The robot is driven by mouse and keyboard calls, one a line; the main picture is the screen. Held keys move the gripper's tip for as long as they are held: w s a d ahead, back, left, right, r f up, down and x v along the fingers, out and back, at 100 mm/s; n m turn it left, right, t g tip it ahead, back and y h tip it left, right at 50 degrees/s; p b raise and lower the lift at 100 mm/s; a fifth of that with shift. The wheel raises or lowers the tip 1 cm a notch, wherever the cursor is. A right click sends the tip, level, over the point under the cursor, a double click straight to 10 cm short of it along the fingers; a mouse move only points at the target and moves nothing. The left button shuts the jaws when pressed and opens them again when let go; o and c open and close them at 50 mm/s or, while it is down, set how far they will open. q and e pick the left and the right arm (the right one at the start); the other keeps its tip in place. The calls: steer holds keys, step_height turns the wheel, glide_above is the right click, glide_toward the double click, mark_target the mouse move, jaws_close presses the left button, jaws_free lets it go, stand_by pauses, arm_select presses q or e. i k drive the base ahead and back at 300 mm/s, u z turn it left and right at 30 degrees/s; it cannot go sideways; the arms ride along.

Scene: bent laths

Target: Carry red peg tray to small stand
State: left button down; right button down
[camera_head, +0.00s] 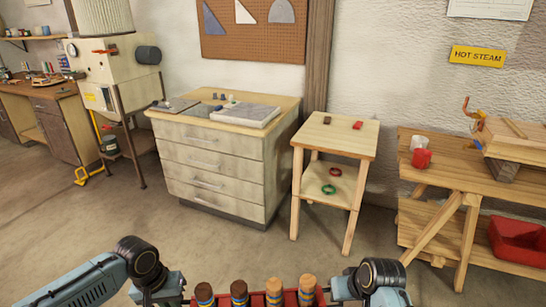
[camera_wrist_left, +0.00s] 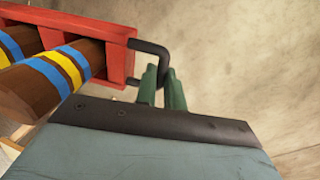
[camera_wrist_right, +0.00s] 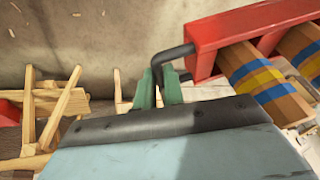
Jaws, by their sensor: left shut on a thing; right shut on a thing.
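The red peg tray (camera_head: 256,297) is at the bottom of the head view, held between my two arms, with brown and tan pegs banded in blue and yellow standing in it. My left gripper (camera_wrist_left: 165,88) is shut on the tray's black handle at one end; the red end wall (camera_wrist_left: 117,50) shows beside it. My right gripper (camera_wrist_right: 160,88) is shut on the black handle at the other end, beside the red wall (camera_wrist_right: 230,30). The small stand (camera_head: 338,139) is a light wooden table with a lower shelf, ahead and right of centre. Two small blocks, dark (camera_head: 327,120) and red (camera_head: 358,125), lie on its top.
A grey drawer cabinet (camera_head: 215,165) stands left of the stand, with slabs on top. A wooden workbench (camera_head: 460,170) with a red bin (camera_head: 520,243) stands to the right. Red and green rings (camera_head: 329,189) lie on the stand's shelf. The floor (camera_head: 230,245) before the stand is clear.

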mark_target(337, 136)
steer(key=z, duration=0.1)
steer(key=i, duration=1.15)
steer(key=z, duration=0.3)
steer(key=i, duration=1.05)
steer(key=z, duration=0.5)
steer(key=i, duration=1.4)
